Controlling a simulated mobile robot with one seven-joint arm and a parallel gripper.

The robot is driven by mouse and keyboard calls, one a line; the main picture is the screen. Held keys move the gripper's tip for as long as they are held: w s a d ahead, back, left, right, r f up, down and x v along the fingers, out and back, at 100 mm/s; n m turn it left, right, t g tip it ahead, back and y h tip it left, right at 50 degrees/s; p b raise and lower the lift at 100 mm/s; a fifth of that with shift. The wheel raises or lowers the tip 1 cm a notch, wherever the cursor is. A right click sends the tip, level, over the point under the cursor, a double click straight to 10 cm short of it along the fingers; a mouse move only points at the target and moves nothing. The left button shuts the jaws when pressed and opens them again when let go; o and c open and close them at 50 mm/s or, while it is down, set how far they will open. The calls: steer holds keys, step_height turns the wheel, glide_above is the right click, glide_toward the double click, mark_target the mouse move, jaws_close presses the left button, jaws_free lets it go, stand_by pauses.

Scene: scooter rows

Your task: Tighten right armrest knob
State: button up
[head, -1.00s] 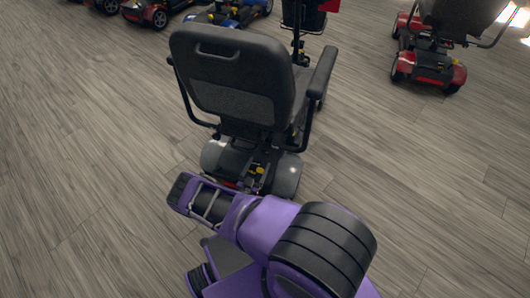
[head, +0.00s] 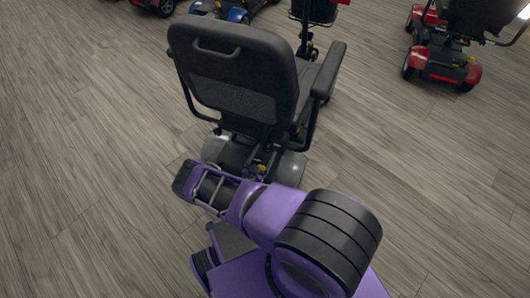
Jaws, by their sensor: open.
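The black scooter seat (head: 232,85) shows from behind in the head view, with a handle slot high in its backrest. Its right armrest (head: 329,70) stands out on the right side of the seat. Its bracket runs down toward the seat base. I cannot make out the knob; it is hidden or too small to tell. My gripper (head: 190,182), at the dark end of my purple arm, is in front of the scooter's rear, lower left of the seat. It is open, holds nothing I can see, and is well apart from the armrest.
The scooter's grey rear cover (head: 288,168) lies just beyond my arm. A red scooter (head: 452,62) stands at the upper right, and a blue one (head: 230,10) at the top. The wood floor (head: 80,150) is clear on both sides.

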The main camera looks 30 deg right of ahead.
jaws_close()
stand_by(0.4)
steer(key=m, duration=0.5)
steer(key=shift+m, duration=0.4)
steer(key=m, duration=0.6)
steer(key=shift+w+r, duration=0.1)
steer(key=m, duration=0.6)
steer(key=shift+r+m, duration=0.1)
steer(key=shift+m, duration=0.2)
steer(key=m, duration=0.5)
steer(key=shift+p, duration=0.35)
steer(key=shift+m, duration=0.4)
